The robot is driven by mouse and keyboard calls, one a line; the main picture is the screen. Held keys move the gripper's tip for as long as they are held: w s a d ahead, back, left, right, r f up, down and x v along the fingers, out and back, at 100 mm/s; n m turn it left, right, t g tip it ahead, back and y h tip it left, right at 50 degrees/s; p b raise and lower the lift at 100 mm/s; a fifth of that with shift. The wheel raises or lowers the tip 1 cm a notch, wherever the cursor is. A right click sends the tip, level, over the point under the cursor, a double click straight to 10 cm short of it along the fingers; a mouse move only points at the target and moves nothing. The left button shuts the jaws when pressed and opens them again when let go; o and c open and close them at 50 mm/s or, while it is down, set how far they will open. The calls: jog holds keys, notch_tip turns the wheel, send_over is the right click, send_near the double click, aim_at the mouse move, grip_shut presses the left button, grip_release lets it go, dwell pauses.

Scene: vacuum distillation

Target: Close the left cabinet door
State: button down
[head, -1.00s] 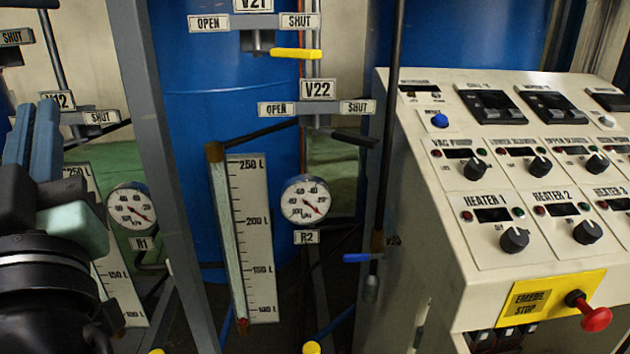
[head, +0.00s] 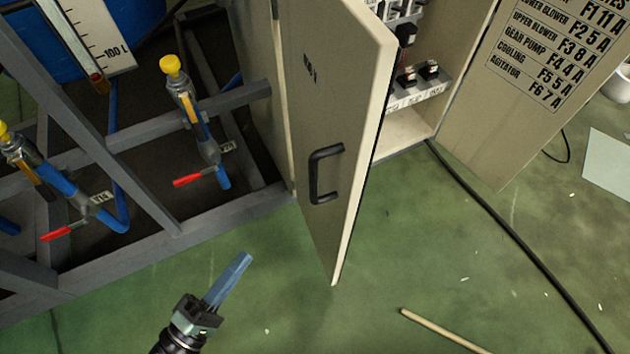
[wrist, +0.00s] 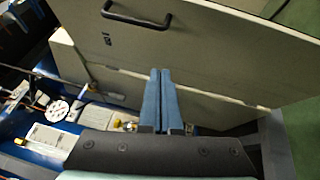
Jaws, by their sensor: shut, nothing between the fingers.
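The left cabinet door (head: 335,110) is beige with a black handle (head: 326,174). In the head view it stands swung open at the left of the cabinet, its outer face towards the pipe frame. The door (wrist: 200,45) also fills the top of the wrist view, with its handle (wrist: 138,18) at the top. My gripper (head: 243,259) is in the lower left of the head view, in front of the door and apart from the handle. Its blue fingers (wrist: 160,72) are together and empty. The right door (head: 525,95) is also open.
A grey pipe frame (head: 215,225) with red-levered valves (head: 187,181) stands at the left. A black cable (head: 510,235) and a wooden stick (head: 440,330) lie on the green floor to the right. The floor in front of the doors is otherwise mostly clear.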

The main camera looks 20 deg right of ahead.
jog(key=s+d+p+x, duration=0.1)
jog(key=s+p+x, duration=0.1)
jog(key=x, duration=1)
jog(key=shift+d+r, duration=0.3)
jog(key=shift+d, duration=0.2)
